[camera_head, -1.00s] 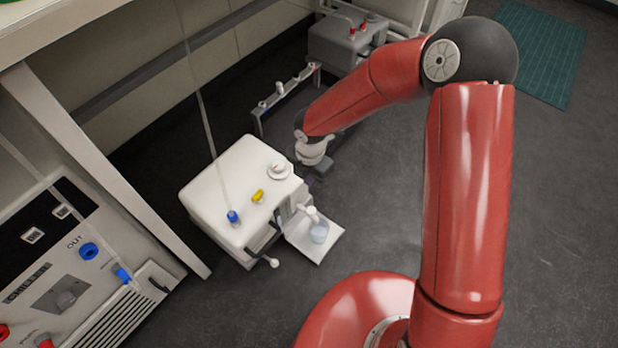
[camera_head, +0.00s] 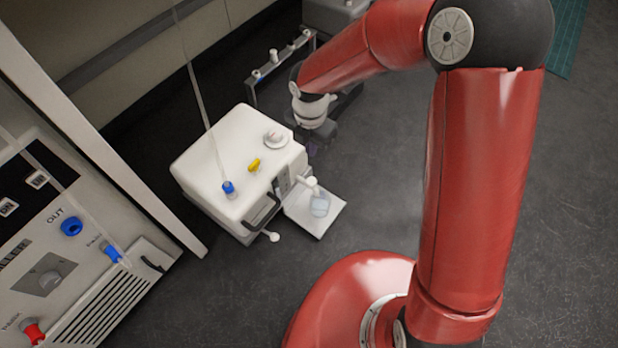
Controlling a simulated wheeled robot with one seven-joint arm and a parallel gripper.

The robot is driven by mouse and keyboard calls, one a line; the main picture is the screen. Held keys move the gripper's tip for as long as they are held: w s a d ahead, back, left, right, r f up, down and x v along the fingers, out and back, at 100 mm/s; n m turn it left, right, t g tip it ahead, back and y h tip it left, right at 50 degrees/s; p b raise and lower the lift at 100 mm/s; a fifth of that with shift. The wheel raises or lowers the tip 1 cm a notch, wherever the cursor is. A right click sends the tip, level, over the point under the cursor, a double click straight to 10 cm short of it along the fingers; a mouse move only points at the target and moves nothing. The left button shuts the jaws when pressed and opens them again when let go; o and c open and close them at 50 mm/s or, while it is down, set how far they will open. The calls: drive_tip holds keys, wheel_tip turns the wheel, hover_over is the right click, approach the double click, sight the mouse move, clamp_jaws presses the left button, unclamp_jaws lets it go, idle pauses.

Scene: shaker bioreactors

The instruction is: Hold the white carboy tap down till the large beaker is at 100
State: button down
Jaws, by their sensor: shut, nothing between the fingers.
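The white carboy (camera_head: 205,160) is a boxy container on the dark floor, left of centre. Its white tap (camera_head: 311,182) sticks out from the right side, over a small white tray (camera_head: 330,214). A clear beaker (camera_head: 320,205) with pale bluish content stands on this tray, under the tap. Its scale is too small to read. My gripper (camera_head: 318,148) is just beyond the carboy's far right corner, behind and above the tap and apart from it. It is shut and empty; its fingertips are dark and hard to make out.
A blue fitting (camera_head: 229,188) with a thin tube and a yellow fitting (camera_head: 254,165) sit on the carboy's top. A chiller (camera_head: 60,250) stands at left. The floor at right is clear.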

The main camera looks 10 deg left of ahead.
sight(311, 180)
wheel_tip(311, 180, down, 14)
drive_tip(key=b, duration=0.3)
drive_tip(key=shift+w, duration=0.1)
idle(0.3)
